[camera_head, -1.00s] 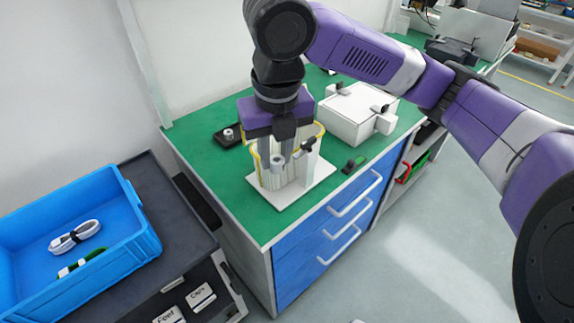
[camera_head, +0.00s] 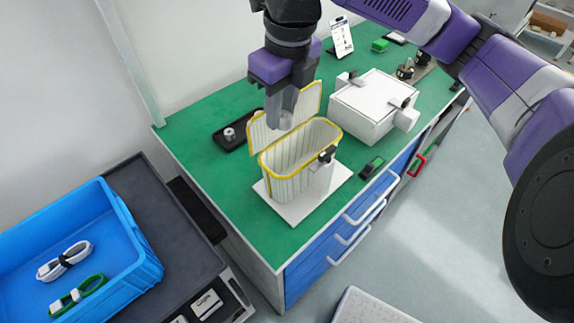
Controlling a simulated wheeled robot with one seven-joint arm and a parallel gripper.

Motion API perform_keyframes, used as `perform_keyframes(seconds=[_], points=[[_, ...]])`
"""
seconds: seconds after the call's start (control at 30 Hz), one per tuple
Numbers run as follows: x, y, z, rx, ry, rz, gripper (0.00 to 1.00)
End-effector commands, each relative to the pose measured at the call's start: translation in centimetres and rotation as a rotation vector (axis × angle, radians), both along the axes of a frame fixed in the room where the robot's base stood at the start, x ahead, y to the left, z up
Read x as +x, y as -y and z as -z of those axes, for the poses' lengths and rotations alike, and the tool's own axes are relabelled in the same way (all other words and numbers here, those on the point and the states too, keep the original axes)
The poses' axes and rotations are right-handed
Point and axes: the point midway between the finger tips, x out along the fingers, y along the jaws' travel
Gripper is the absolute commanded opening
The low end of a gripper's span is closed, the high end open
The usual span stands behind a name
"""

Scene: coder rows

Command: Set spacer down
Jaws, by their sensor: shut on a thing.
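My gripper (camera_head: 287,105) is shut on a light grey piece, apparently the spacer (camera_head: 281,114); dark fingers partly cover it. The gripper points down above the back of a ribbed, cream container (camera_head: 290,185) with a yellow rim. The container stands open on a white base plate (camera_head: 330,190), its yellow-edged lid (camera_head: 262,134) raised at the back. The held piece appears in front of the lid and above the opening. I cannot tell its exact height.
A small black tray (camera_head: 232,147) with a round metal piece (camera_head: 229,134) lies left of the container. A white box (camera_head: 365,108) stands to the right. A small dark device (camera_head: 371,167) lies near the front edge of the green worktop (camera_head: 190,140). A blue crate (camera_head: 140,245) sits at the left.

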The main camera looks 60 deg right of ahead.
Motion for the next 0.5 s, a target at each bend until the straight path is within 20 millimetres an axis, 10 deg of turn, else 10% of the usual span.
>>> perform_keyframes(seconds=[0.5], points=[[-0.1, 0.0, 11.8, 0.002, -0.002, 0.003, 0.0]])
